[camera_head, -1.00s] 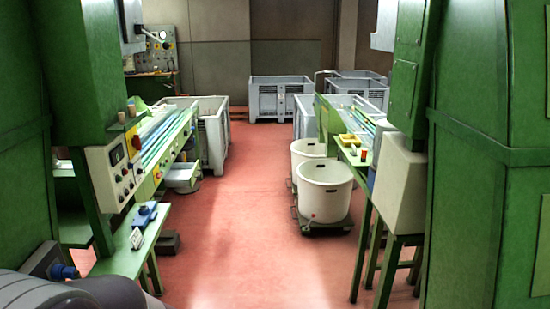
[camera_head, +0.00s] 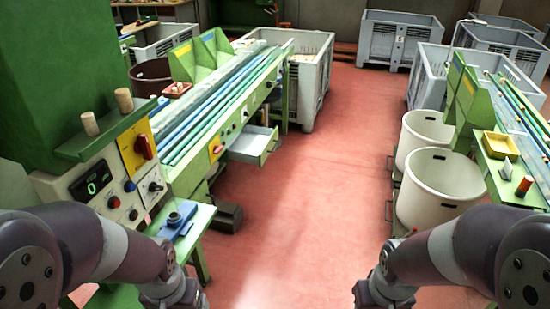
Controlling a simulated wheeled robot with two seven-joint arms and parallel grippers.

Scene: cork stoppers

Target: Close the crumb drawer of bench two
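A grey crumb drawer (camera_head: 254,146) sticks out open from the aisle side of the left green bench (camera_head: 205,120), below its blue and green rails. Which bench is number two I cannot tell from any label. My two arms come in from the lower left and lower right corners. Their grippers lie below the bottom edge of the head view, so I cannot see them. Both arms are well short of the drawer.
The red floor (camera_head: 300,200) between the benches is clear. A control box (camera_head: 105,190) and a low shelf with a blue device (camera_head: 177,222) stand at the left. White tubs (camera_head: 440,190) stand at the right, beside the right bench (camera_head: 500,172). Grey crates stand behind.

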